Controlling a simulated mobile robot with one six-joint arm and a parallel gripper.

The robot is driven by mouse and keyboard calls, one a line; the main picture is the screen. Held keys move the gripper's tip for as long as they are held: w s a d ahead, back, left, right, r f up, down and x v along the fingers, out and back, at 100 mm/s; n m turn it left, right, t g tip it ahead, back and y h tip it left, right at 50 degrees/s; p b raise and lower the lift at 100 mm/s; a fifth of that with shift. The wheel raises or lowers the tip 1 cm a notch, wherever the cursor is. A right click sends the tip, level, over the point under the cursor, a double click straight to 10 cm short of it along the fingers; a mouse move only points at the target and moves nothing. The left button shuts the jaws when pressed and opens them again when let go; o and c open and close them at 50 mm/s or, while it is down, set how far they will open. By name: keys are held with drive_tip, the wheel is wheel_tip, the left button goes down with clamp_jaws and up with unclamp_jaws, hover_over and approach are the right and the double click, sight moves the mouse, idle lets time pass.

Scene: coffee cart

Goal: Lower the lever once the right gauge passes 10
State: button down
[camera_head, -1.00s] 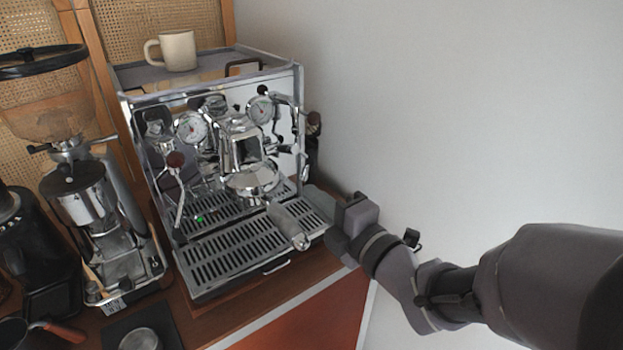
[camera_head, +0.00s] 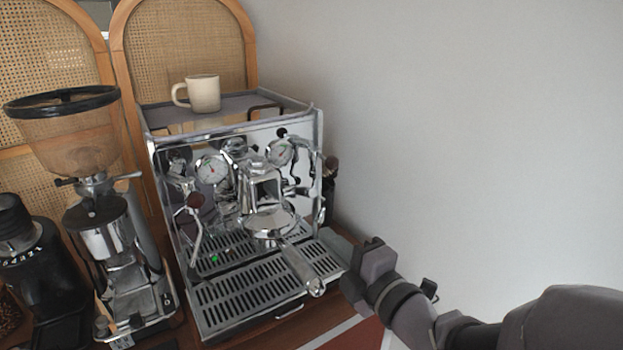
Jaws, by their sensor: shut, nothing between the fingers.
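The chrome espresso machine (camera_head: 238,142) stands in the middle of the view. Its right gauge (camera_head: 280,151) is a small white dial at the upper front; its needle reading is too small to make out. A short lever (camera_head: 298,190) shows at the right of the chrome group head (camera_head: 262,187); its exact position is hard to tell. A portafilter (camera_head: 300,268) is in the group, handle pointing toward me. My gripper (camera_head: 345,243) is shut and empty beside the machine's lower right front, apart from the lever and below it. Its fingertips are partly hidden.
A left gauge (camera_head: 211,169) and a dark-knobbed steam wand (camera_head: 195,208) are on the machine's left. A cream mug (camera_head: 203,93) stands on top. A grinder (camera_head: 105,230) stands at left. The wall (camera_head: 450,120) bounds the right side.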

sight(309, 190)
wheel_tip(309, 190, up, 10)
drive_tip(key=w+a+n+h+p, duration=0.15)
drive_tip(key=n+h+p, duration=0.3)
drive_tip(key=n, duration=2.95)
drive_tip(key=shift+g+y, duration=0.25)
drive_tip(key=shift+g, duration=0.05)
drive_tip(key=b+x, duration=0.2)
drive_tip(key=x, duration=0.4)
drive_tip(key=shift+w+f+b, duration=0.1)
drive_tip(key=shift+f+b, duration=0.1)
drive_tip(key=shift+b, duration=0.1)
drive_tip(key=shift+w+a+r, duration=0.2)
drive_tip(key=shift+w, duration=0.15)
